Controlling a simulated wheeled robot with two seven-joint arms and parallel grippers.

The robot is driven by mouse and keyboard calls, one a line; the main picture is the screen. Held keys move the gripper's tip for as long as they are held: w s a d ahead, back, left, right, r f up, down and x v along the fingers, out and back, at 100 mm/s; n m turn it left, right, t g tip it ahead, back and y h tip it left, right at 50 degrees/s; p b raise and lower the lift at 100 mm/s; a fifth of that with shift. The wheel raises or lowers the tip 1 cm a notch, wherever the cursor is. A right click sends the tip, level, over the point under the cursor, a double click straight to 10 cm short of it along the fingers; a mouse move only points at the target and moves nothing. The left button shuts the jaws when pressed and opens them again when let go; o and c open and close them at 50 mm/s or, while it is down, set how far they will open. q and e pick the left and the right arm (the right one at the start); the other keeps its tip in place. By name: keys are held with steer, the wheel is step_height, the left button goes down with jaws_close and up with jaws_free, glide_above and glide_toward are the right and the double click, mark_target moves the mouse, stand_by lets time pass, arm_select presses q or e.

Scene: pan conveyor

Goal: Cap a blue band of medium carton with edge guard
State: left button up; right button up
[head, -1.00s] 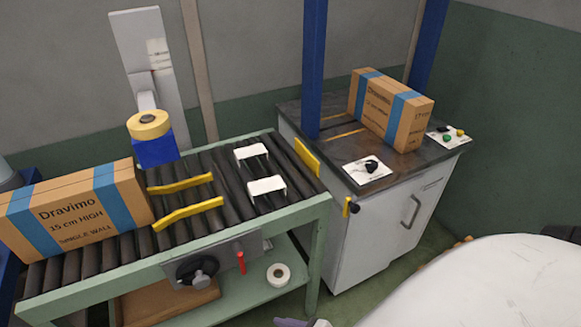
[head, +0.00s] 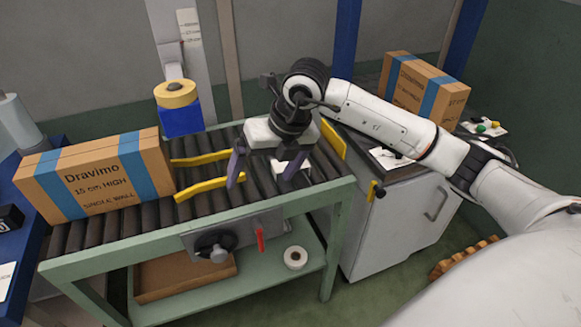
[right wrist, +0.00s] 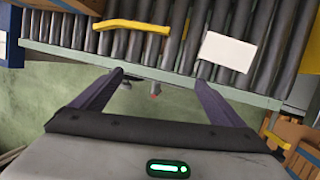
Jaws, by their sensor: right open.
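A brown carton (head: 93,185) with two blue bands, marked Dravimo 15 cm HIGH, stands on the roller conveyor at the left. A similar banded carton (head: 412,92) stands on the dark counter at the back right. A white piece that looks like an edge guard (head: 290,163) lies on the rollers, partly hidden by my right gripper (head: 265,176). A white piece also shows in the right wrist view (right wrist: 228,51). My right gripper is open and empty above the conveyor's near side; its fingers (right wrist: 158,82) are apart from the white piece. My left gripper is not in view.
Yellow guide rails (head: 203,186) lie across the rollers beside the left carton. A yellow tape roll on a blue block (head: 181,122) stands at the conveyor's far side. A dial (head: 215,244) and red lever (head: 260,238) are on the conveyor's front.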

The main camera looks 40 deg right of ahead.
steer(key=w+d+h, duration=0.1)
steer(key=d, duration=0.2)
steer(key=w+d+m+h, duration=0.1)
steer(key=d, duration=0.2)
steer(key=d+h, duration=0.1)
steer(key=d, duration=0.2)
steer(key=shift+w+d+f+m+h, duration=0.2)
steer(key=shift+w+f+m+h, duration=0.1)
steer(key=shift+w+h, duration=0.1)
steer(key=shift+t, duration=0.3)
steer(key=shift+d+x, duration=0.1)
steer(key=shift+x, duration=1.4)
steer(key=shift+d+x, duration=0.15)
steer(key=shift+x, duration=1.35)
steer(key=shift+r, duration=0.1)
steer(key=c, duration=1.1)
